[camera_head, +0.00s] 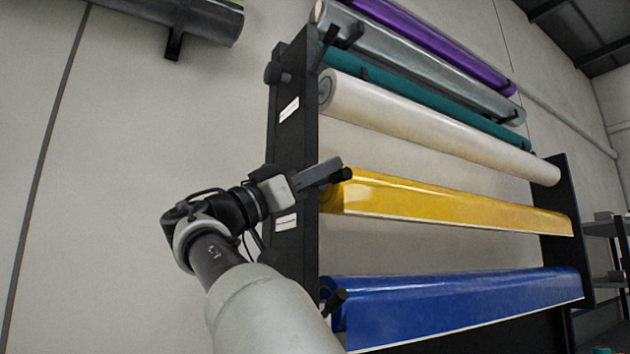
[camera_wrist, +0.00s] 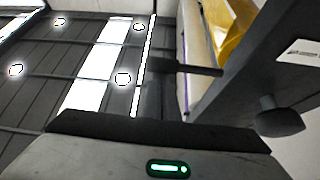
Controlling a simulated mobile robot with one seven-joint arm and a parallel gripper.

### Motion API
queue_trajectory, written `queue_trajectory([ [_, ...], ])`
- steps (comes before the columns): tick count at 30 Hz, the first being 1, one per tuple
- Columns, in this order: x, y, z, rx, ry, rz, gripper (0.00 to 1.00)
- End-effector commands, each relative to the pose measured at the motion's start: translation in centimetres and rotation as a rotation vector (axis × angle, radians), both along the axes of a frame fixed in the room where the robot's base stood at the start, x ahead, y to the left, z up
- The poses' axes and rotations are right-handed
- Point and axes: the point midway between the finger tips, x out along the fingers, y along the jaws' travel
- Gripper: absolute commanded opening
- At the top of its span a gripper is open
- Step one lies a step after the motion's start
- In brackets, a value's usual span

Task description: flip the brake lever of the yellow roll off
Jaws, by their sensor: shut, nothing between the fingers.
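The yellow roll (camera_head: 450,206) hangs on the black rack between the white roll and the blue roll. Its left end is partly hidden by my gripper. In the wrist view a piece of the yellow roll (camera_wrist: 235,30) shows at the top right. Its brake lever (camera_head: 346,174) shows as a dark tip beside the roll's left end, mostly hidden behind my gripper. A dark rod that looks like this lever (camera_wrist: 188,67) crosses the wrist view. My gripper (camera_head: 335,166) is shut and empty, right by the lever; I cannot tell if they touch.
The rack's left post (camera_head: 293,140) stands just behind my gripper, with a round knob (camera_wrist: 276,118) on it. The blue roll (camera_head: 460,300), with its own lever (camera_head: 335,300), is below. The white roll (camera_head: 440,125) is above.

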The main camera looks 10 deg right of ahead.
Motion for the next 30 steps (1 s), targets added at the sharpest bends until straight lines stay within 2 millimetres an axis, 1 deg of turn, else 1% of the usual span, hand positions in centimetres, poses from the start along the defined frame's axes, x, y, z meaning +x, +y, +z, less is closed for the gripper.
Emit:
queue_trajectory([
  [1, 0.1, 0.1, -0.9, 0.016, -0.039, -0.002, 0.00],
  [6, 0.2, 0.2, -2.1, 0.073, -0.180, 0.000, 0.00],
  [13, 0.5, 0.2, -3.4, 0.131, -0.321, 0.000, 0.00],
  [24, 1.0, 0.4, -5.0, 0.128, -0.310, 0.001, 0.00],
  [30, 1.3, 0.5, -5.4, 0.129, -0.308, 0.001, 0.00],
])
